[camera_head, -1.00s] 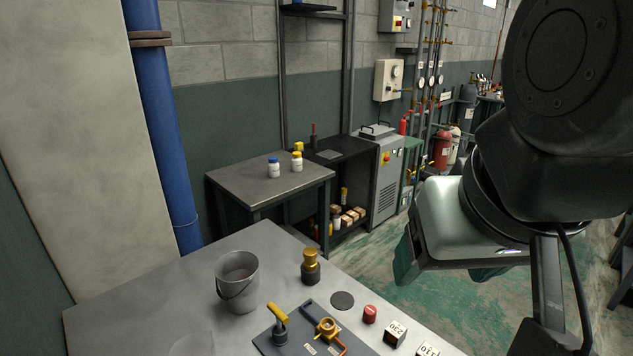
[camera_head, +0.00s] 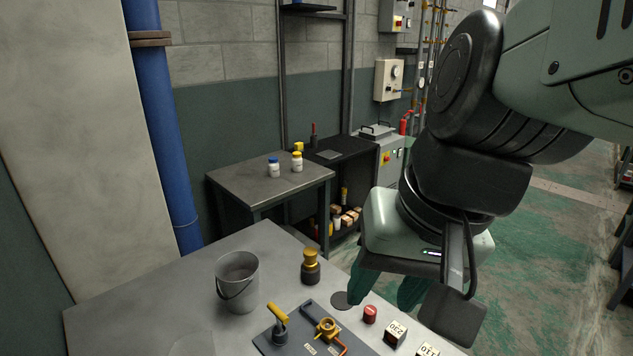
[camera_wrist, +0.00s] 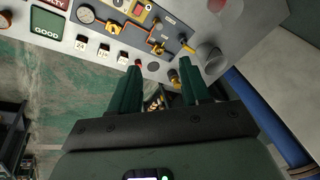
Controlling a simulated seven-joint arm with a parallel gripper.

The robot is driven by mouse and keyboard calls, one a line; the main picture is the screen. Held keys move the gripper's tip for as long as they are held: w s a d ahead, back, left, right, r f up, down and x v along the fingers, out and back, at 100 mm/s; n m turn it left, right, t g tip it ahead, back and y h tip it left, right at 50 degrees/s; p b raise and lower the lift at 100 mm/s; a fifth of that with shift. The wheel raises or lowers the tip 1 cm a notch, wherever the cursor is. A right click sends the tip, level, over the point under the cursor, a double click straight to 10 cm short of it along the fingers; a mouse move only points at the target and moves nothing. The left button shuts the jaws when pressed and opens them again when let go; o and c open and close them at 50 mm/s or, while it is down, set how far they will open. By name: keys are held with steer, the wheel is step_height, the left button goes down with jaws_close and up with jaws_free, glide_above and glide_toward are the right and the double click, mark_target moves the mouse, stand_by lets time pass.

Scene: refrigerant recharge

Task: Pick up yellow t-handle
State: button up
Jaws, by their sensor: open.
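The yellow t-handle (camera_head: 277,314) sits on top of a dark cylindrical fitting (camera_head: 280,334) on a dark grey panel at the front of the table. It also shows in the wrist view, small, near the top (camera_wrist: 187,46). My gripper (camera_head: 383,301) is open and empty, with its green fingers pointing down over the right part of the table. It is to the right of the t-handle and apart from it. In the wrist view the gripper (camera_wrist: 160,66) has its fingers well apart, and the t-handle lies beyond the right fingertip.
A grey bucket (camera_head: 238,282) stands left of the t-handle. A brass valve (camera_head: 327,327) shares the panel. A red button (camera_head: 370,314) and numbered blocks (camera_head: 395,333) lie to the right. The table's back left is clear.

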steer(key=w+a+f+m+g+y, duration=0.1)
steer(key=a+f+m+g+y, duration=0.15)
steer(key=a, duration=0.35)
steer(key=w+a+f+m+g+y, duration=0.1)
steer(key=w+a+f+g+y, duration=0.15)
steer(key=a+y, duration=0.2)
steer(key=m+t+y, duration=0.6)
steer(key=m+t, duration=0.7)
steer(key=m, duration=0.7)
glide_above(274, 307)
steer(key=s, duration=0.3)
step_height(274, 307, down, 16)
steer(key=f+m, duration=0.1)
steer(key=f, duration=0.1)
steer(key=w+d+f+m+t+h, duration=0.1)
steer(key=f, duration=0.1)
steer(key=f+m+t+h, duration=0.1)
steer(key=f, duration=0.1)
steer(key=shift+w+d+f, duration=0.15)
steer(key=shift+d+f, duration=0.15)
steer(key=shift+d, duration=0.1)
step_height(274, 307, down, 5)
steer(key=shift+x, duration=1.2)
steer(key=shift+w+a, duration=0.2)
steer(key=shift+w, duration=0.05)
